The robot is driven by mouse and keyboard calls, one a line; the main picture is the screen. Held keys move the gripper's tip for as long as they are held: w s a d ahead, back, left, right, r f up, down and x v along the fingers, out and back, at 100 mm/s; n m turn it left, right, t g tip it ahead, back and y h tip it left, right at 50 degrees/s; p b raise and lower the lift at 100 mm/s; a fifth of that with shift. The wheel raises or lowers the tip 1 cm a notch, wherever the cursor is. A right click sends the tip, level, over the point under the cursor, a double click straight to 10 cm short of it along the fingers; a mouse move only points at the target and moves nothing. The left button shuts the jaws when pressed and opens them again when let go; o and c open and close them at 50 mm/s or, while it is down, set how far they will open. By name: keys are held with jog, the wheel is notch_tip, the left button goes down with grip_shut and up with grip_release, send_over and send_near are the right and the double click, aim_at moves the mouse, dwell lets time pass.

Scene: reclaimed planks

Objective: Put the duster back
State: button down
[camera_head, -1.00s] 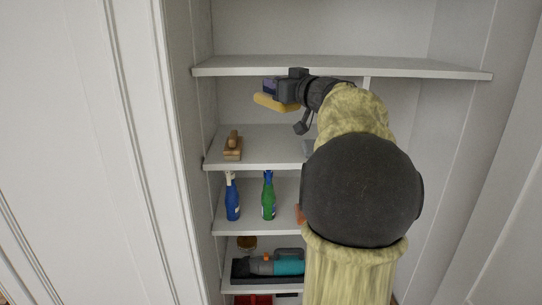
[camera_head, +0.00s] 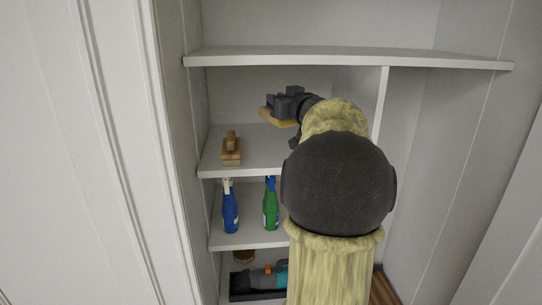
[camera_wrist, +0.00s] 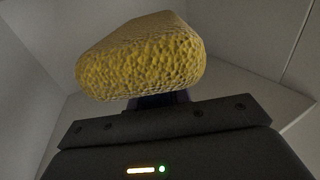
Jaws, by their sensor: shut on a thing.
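The duster (camera_head: 284,123) has a yellow, rough, spongy head. In the wrist view its yellow head (camera_wrist: 145,60) fills the top centre, with a dark blue part below it, against my gripper's dark body. My gripper (camera_head: 275,103) is shut on the duster and holds it inside the upper compartment of a white cupboard. It appears above the shelf (camera_head: 262,140), right of a wooden brush. The gripper hides most of the duster in the head view, and the fingertips are hard to make out.
The wooden brush (camera_head: 231,147) stands at the shelf's left. Below are a blue bottle (camera_head: 230,210), a green bottle (camera_head: 270,208) and a teal-and-black tool (camera_head: 265,280). A board (camera_head: 340,58) is overhead, and a divider (camera_head: 381,105) stands to the right. My arm hides the shelves' right side.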

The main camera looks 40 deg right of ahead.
jog(key=shift+s+r, duration=0.1)
jog(key=shift+s, duration=0.25)
notch_tip(320, 180, down, 6)
jog(key=shift+w+f, duration=0.15)
jog(key=shift+f, duration=0.05)
jog(key=shift+f, duration=1.85)
jog(key=shift+f, duration=0.15)
jog(key=c, duration=1.3)
grip_release()
